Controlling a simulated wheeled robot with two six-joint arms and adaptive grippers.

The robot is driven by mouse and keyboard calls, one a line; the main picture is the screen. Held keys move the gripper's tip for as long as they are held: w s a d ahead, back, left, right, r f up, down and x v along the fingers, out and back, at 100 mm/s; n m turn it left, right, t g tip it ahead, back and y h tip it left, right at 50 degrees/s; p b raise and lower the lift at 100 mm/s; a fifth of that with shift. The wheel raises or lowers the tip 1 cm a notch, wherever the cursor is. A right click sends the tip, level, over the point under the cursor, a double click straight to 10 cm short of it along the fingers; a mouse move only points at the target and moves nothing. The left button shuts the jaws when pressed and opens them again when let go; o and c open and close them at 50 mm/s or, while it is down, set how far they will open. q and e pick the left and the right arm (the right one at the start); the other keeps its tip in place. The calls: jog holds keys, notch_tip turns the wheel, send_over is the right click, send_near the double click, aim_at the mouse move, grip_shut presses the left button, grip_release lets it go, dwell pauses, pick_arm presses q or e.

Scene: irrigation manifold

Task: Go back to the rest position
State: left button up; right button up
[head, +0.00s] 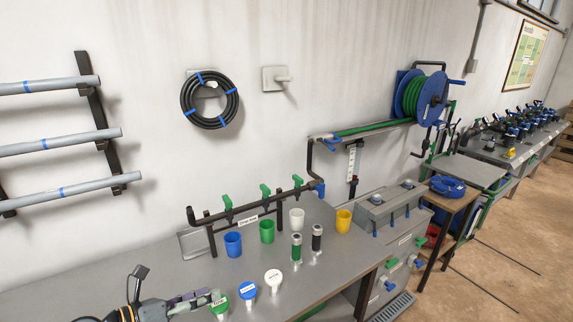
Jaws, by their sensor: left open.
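My left gripper (207,299) is at the bottom left, low over the grey bench (150,265), and is open. Its fingertips are close beside a green-capped piece (219,301); I cannot tell whether they touch. A blue-capped piece (247,289) and a white-capped piece (273,277) stand to the right of it. My right gripper is not in view.
A dark pipe manifold (250,213) with green valves stands behind blue (233,244), green (267,231), white (297,218) and yellow (343,220) cups. The bench's left part looks clear.

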pick_arm(q)
jog(key=w+a+r+n+t+y, duration=0.2)
jog(key=a+r+n+t+y, duration=0.15)
jog(key=n, duration=0.55)
jog(key=w+a+r+n+t+y, duration=0.2)
jog(key=a+n+t+y, duration=0.25)
jog(key=n, duration=0.45)
jog(key=s+a+f+n+g+y, duration=0.45)
jog(key=a+f+n+y, duration=0.2)
jog(key=f+n, duration=0.4)
jog(key=s+d+f+n+g+h, duration=0.1)
jog(key=s+d+f+n+g, duration=0.35)
jog(key=s, duration=0.25)
jog(key=s+d+f+n+g+h, duration=0.2)
jog(key=s+d+f+n+g, duration=0.3)
jog(key=s, duration=0.3)
jog(key=s+a+f+g, duration=0.1)
jog(key=s+f, duration=0.1)
jog(key=f, duration=1.3)
jog(key=s+a+f, duration=0.1)
jog(key=a+f, duration=0.1)
jog(key=f, duration=1.2)
jog(key=s+f+g, duration=0.1)
jog(key=s+f, duration=1.3)
jog(key=s, duration=0.4)
jog(key=shift+a+f, duration=0.35)
jog(key=shift+a, duration=0.1)
